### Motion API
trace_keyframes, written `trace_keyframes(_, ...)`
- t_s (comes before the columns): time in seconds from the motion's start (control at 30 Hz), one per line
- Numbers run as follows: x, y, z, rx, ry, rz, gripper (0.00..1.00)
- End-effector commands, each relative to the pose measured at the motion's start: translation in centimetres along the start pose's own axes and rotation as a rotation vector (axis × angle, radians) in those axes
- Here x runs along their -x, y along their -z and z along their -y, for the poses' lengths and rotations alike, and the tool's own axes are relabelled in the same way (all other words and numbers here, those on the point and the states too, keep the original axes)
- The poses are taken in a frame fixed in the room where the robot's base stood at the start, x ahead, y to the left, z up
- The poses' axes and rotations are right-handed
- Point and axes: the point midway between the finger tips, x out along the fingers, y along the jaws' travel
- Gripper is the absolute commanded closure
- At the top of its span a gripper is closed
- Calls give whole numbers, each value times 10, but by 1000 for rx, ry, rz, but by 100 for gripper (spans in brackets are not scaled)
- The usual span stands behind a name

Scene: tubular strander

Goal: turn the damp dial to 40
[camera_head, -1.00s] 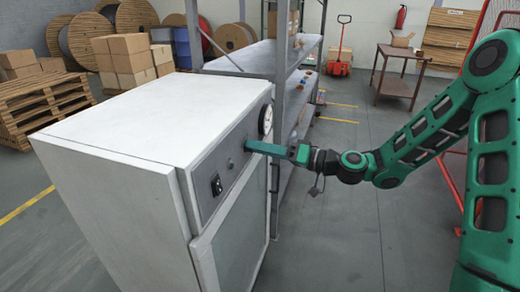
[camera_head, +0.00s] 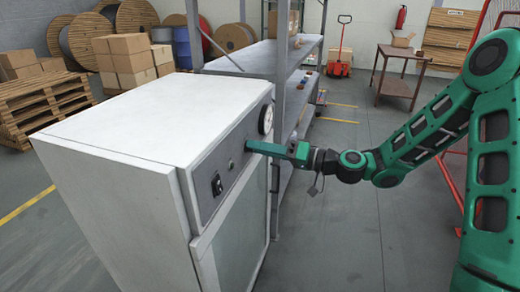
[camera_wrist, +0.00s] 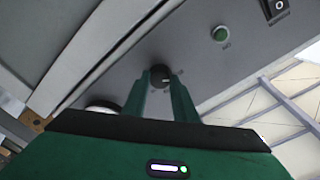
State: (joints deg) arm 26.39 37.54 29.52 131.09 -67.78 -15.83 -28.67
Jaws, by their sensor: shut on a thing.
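The damp dial (camera_wrist: 160,76) is a small dark round knob on the grey control panel of the white cabinet (camera_head: 140,120). In the wrist view it sits between the two green fingers of my gripper (camera_wrist: 160,88), which are closed on its sides. In the head view my gripper (camera_head: 250,147) reaches the panel from the right and hides the dial. The dial's markings are too small to read, so its setting cannot be told.
On the panel are a round gauge (camera_head: 265,119), a black switch (camera_head: 217,185) and a green button (camera_wrist: 221,34). A metal shelf rack (camera_head: 279,60) stands just behind the cabinet.

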Motion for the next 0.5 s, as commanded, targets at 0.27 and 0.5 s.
trace_keyframes(0.27, 1, 1, -4, -222, -18, 8, 97)
trace_keyframes(0.5, 2, 2, -5, -451, -27, 15, 97)
